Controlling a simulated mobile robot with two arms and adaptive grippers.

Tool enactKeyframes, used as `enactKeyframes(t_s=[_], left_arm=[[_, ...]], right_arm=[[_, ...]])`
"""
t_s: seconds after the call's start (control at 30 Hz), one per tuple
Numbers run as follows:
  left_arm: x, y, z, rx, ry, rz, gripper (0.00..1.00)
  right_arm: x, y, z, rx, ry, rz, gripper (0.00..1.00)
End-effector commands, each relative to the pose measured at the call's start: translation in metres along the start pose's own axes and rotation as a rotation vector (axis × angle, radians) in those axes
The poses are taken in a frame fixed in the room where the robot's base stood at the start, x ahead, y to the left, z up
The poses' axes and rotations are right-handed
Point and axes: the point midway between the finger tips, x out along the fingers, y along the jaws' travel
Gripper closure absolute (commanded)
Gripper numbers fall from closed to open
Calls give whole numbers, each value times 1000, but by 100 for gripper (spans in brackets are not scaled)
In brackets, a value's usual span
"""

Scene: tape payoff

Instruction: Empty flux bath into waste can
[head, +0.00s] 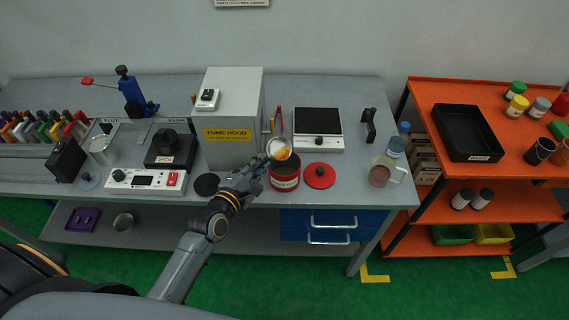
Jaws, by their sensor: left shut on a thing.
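My left gripper (260,163) is shut on the flux bath (277,148), a small pale metal cup with amber-orange showing at its mouth. The bath is tilted over the open top of the waste can (285,184), a dark red can with a white label. Whether liquid is running out is too small to tell. The can stands upright near the front edge of the bench. Its red lid (320,176) lies flat on the bench just to the right. My right gripper is not in view.
The fume hood box (229,135) stands behind and left of my gripper. A black-topped scale (318,122) is behind the lid. A white-and-black control unit (146,179) sits left. A clear jug (380,174) stands at the right bench end, near an orange shelf cart (479,90).

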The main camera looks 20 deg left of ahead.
Motion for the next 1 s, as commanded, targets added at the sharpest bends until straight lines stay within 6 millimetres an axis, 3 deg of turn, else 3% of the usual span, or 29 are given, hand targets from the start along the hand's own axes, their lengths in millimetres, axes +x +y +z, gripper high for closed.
enactKeyframes(t_s=[1.0], left_arm=[[2,-2,-4,114,-2,50,100]], right_arm=[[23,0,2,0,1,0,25]])
